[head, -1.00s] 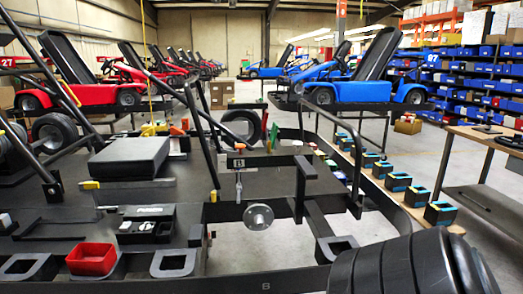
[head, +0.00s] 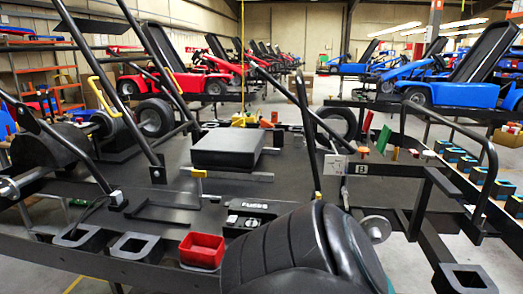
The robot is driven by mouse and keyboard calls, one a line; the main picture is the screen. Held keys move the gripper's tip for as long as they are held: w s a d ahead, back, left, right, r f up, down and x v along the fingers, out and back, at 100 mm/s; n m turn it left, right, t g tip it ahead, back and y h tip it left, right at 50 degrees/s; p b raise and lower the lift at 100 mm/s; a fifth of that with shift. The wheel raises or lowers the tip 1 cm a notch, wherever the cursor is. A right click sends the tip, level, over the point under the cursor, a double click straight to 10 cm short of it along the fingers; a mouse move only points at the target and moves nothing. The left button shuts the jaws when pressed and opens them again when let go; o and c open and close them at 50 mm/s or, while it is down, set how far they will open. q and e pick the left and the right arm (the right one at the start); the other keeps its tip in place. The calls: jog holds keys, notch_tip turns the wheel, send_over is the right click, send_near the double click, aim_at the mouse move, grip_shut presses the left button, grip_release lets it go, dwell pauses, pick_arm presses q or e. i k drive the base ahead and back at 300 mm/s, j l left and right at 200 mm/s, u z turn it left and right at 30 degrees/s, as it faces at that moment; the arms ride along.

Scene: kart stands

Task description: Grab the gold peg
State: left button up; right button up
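I cannot pick out a gold peg for certain. Small yellow pieces (head: 240,121) stand at the back of the dark kart deck (head: 300,165), with an orange piece (head: 266,123) beside them. They are too small to tell their shape. A yellow-ended bar (head: 198,174) sticks out below a black padded block (head: 228,149). Neither of my grippers shows in the head view.
A large black tyre (head: 300,250) fills the bottom middle. A red tray (head: 202,250) sits at the front edge, beside black square sockets (head: 132,246). Black tube bars (head: 128,85) rise at the left. Blue-and-black boxes (head: 479,175) line the right side.

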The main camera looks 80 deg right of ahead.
aim_at(397, 149)
jog(key=u, duration=7.5)
